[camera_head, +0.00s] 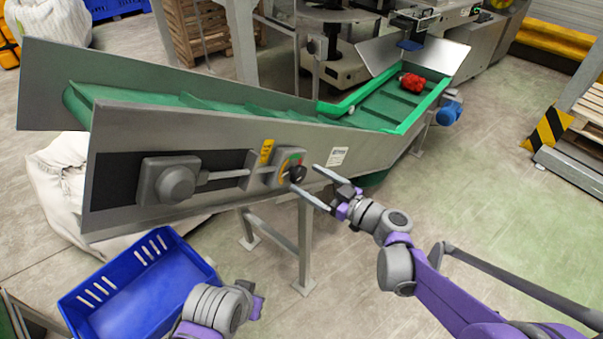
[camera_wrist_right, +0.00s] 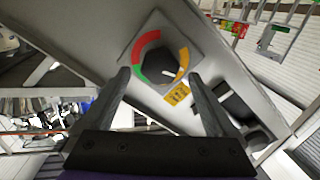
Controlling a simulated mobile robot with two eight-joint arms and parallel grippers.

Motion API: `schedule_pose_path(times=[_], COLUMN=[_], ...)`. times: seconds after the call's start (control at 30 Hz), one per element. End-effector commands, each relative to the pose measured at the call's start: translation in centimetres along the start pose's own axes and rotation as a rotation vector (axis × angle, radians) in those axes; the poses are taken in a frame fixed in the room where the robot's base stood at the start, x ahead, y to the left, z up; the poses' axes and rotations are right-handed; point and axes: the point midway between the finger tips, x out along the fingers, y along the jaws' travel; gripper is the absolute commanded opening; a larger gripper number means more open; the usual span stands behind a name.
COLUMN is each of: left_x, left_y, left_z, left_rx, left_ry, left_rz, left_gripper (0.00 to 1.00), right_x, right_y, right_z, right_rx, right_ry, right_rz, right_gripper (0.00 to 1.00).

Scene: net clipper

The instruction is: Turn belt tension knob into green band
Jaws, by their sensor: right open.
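The belt tension knob (camera_head: 297,172) is dark and sits on a square dial plate on the conveyor's side. The wrist view shows the knob (camera_wrist_right: 160,64) inside a ring with a red band (camera_wrist_right: 147,40), a green band (camera_wrist_right: 140,72) and a yellow-orange band (camera_wrist_right: 184,60). A white mark on the knob appears to point toward the yellow-orange side. My right gripper (camera_head: 303,177) is open in front of the dial, its fingers on either side of the knob in the picture; contact is not visible. My left gripper (camera_head: 254,299) is low, near the blue crate; its finger state is unclear.
A blue crate (camera_head: 82,318) stands below the conveyor at left. A grey tensioner housing with a rod (camera_head: 168,181) lies left of the dial. A support leg (camera_head: 305,245) stands below it. A red object (camera_head: 413,83) lies on the green belt.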

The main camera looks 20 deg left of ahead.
Motion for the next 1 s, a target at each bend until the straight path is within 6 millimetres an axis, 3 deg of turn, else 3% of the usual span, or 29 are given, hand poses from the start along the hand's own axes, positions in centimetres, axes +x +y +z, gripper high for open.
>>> schedule_pose_path(times=[0.2,0.57,0.67,1.0], left_x=[-0.2,-0.2,-0.2,-0.2], left_y=[0.0,0.0,0.0,0.0], left_z=[-0.1,-0.1,-0.1,-0.1], left_rx=[0.000,0.000,0.000,0.000], left_ry=[0.001,0.001,0.001,0.001], left_rz=[0.000,0.000,0.000,0.000], left_gripper=[0.00,0.00,0.00,0.00], right_x=[2.8,3.4,3.3,3.3], right_y=[0.0,0.0,0.0,0.0], right_z=[0.0,0.0,0.0,0.0], right_rx=[0.000,0.001,0.001,0.001], right_ry=[0.000,-0.001,-0.001,-0.001], right_rz=[-0.001,0.000,0.000,0.000], right_gripper=[0.93,0.93,0.78,0.17])
